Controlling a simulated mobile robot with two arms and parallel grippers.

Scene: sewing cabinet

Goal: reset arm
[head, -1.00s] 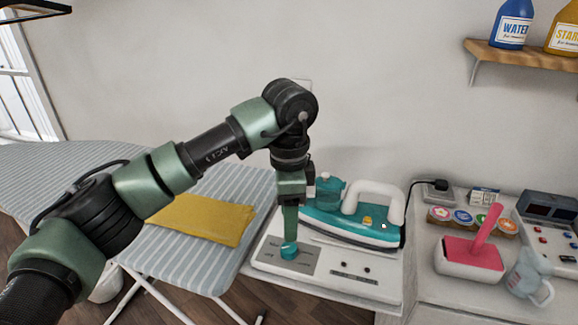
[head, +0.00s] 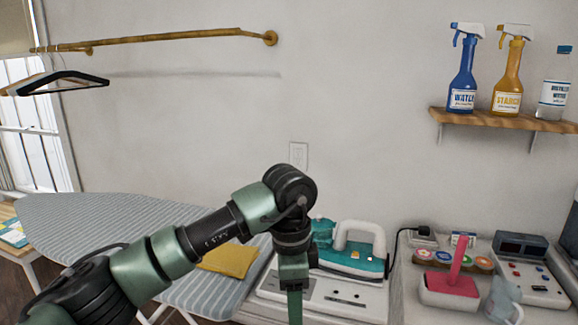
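My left arm comes in from the lower left, and its green and black wrist bends down in front of the iron's base. My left gripper (head: 295,308) points straight down at the bottom edge of the head view. Its fingertips are cut off by that edge, so I cannot tell whether it is open or shut or touches anything. My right arm and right gripper are out of view.
A teal and white iron (head: 350,256) rests on a white base (head: 345,297) right of my gripper. A striped ironing board (head: 110,215) with a yellow cloth (head: 230,260) lies left. A pink-handled tool (head: 450,288) stands right. Bottles stand on a wall shelf (head: 500,119).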

